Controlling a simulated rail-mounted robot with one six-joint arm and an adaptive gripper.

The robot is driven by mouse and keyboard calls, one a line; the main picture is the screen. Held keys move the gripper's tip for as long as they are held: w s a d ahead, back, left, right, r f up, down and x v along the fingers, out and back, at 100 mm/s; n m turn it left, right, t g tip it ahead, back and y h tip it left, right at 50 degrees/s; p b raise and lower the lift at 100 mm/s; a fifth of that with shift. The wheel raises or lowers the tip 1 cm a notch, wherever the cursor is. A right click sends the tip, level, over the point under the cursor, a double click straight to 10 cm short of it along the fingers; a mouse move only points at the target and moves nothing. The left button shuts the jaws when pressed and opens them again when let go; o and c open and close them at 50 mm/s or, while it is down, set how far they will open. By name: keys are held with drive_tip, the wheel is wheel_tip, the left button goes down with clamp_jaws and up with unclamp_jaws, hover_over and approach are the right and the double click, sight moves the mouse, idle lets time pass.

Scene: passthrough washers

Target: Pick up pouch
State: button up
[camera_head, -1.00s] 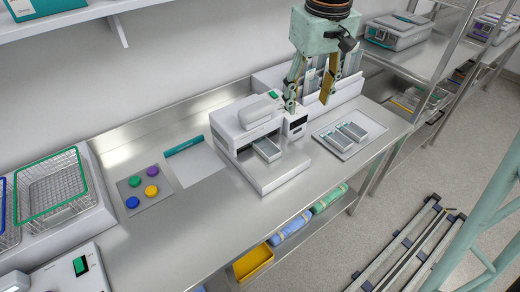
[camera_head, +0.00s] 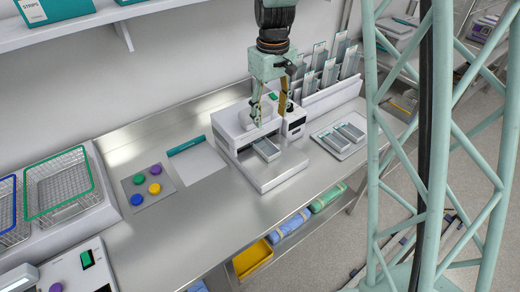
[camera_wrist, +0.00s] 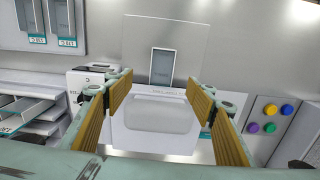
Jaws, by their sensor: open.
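A grey pouch with a pale border (camera_head: 266,149) lies flat on the front plate of the white sealing machine (camera_head: 240,124). In the wrist view this pouch (camera_wrist: 162,66) lies on the plate beyond the machine's top. Two similar pouches (camera_head: 350,132) lie on a tray at the right, and several stand upright in a rack (camera_head: 335,95) behind it. My gripper (camera_head: 270,113) is open and empty, pointing down over the machine's top. In the wrist view its fingers (camera_wrist: 160,88) are spread wide, with the machine between them and the pouch beyond them, not touched.
Wire baskets with green (camera_head: 60,183) and blue rims stand at the left. Coloured discs on a mat (camera_head: 137,187) and a white sheet (camera_head: 197,163) lie left of the machine. The bare counter in front (camera_head: 190,222) is free.

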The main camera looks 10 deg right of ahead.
drive_tip(key=shift+w+a+f, duration=0.3)
drive_tip(key=shift+f, duration=0.2)
drive_tip(key=shift+w+a+f, duration=0.25)
drive_tip(key=shift+f, duration=0.2)
drive_tip(key=shift+f, duration=0.1)
hover_over(266, 146)
drive_tip(key=shift+f, duration=4.2)
drive_tip(key=shift+f, duration=2.6)
drive_tip(key=shift+c, duration=0.2)
drive_tip(key=c, duration=0.7)
